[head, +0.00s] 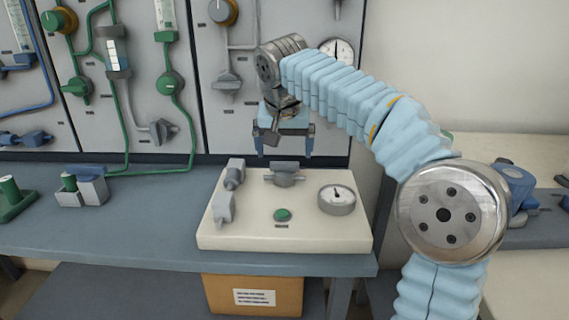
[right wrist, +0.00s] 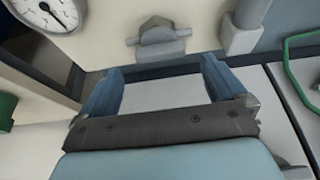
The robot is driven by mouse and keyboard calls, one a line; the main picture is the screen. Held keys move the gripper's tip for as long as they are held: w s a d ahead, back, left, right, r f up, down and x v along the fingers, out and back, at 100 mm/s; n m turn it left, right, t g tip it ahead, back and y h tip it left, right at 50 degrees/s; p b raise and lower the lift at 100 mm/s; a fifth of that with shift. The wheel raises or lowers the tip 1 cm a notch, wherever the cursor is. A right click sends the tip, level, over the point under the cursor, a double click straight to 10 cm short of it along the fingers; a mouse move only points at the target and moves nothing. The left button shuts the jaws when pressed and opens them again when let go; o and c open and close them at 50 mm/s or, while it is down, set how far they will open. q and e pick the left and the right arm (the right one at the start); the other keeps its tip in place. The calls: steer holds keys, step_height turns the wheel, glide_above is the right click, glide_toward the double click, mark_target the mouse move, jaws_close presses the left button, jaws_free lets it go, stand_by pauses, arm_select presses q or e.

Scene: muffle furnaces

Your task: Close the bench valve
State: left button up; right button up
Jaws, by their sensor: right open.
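The bench valve, a grey T-shaped valve (head: 284,175), sits at the back of a cream box (head: 300,240) on the blue-grey bench. It also shows in the right wrist view (right wrist: 160,45), just beyond the fingertips, with its handle lying crosswise. My right gripper (head: 285,153) points down above and slightly behind the valve, with its blue fingers apart. In the right wrist view the open gripper (right wrist: 163,76) has nothing between its fingers, and the valve is apart from them. My left gripper is not in view.
The box also bears a grey fitting (head: 229,190) at left, a green button (head: 283,215) and a round gauge (head: 337,199). A wall panel (head: 210,120) with green pipes and valves stands behind. A cardboard box (head: 253,295) is under the bench.

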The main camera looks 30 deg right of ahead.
mark_target(285, 163)
steer(key=x, duration=0.4)
steer(key=shift+f, duration=0.1)
steer(key=c, duration=1.1)
steer(key=shift+o, duration=0.2)
